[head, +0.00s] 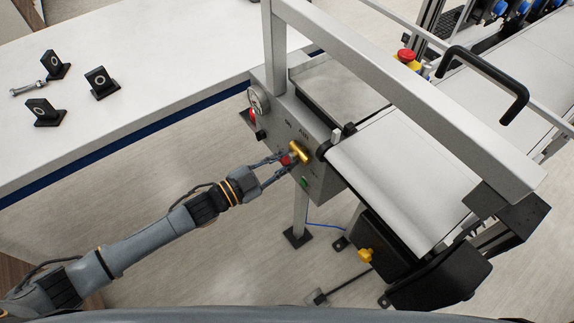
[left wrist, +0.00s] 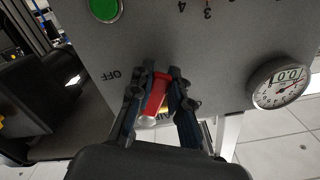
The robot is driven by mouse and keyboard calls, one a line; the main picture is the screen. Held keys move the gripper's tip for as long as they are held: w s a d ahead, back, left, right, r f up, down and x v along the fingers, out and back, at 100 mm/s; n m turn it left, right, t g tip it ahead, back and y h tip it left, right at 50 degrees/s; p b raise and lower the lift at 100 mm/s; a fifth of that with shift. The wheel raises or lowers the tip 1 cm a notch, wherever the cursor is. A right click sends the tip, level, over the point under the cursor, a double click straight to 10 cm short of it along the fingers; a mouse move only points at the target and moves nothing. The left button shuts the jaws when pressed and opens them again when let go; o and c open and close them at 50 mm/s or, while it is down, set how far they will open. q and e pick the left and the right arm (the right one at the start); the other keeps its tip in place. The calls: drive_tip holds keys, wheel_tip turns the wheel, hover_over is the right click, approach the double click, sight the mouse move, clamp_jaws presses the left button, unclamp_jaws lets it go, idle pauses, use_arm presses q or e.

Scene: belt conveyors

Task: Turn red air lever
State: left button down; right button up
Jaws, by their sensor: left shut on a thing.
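The red air lever (left wrist: 157,92) is on the grey control panel (left wrist: 130,48), near the printed word OFF in the left wrist view. In the head view the red lever (head: 287,160) shows at the panel's front, beside a brass valve part (head: 299,151). My left gripper (left wrist: 162,80) has its two fingers on either side of the red lever and is shut on it. In the head view the left gripper (head: 279,166) reaches the panel from the lower left. The fingers hide part of the lever. My right gripper is in neither view.
A round gauge (left wrist: 279,84) and a green button (left wrist: 104,8) are on the panel. A white conveyor belt (head: 400,175) lies right of it, under a grey frame (head: 400,85). A white table (head: 150,60) with small black parts (head: 102,82) stands at left.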

use_arm(q)
drive_tip(key=m, duration=0.1)
drive_tip(key=w+r+m, duration=0.1)
drive_tip(key=m, duration=0.1)
drive_tip(key=shift+a, duration=0.35)
drive_tip(key=r+m, duration=0.1)
drive_tip(key=m, duration=0.1)
drive_tip(key=r+m, duration=0.1)
drive_tip(key=m, duration=0.1)
drive_tip(key=w+a+r+m, duration=0.1)
drive_tip(key=m, duration=0.1)
drive_tip(key=shift+w+m, duration=0.1)
drive_tip(key=shift+m, duration=0.2)
drive_tip(key=shift+r+m, duration=0.5)
drive_tip(key=shift+m, duration=0.7)
drive_tip(key=c, duration=1.2)
unclamp_jaws()
drive_tip(key=v, duration=1.2)
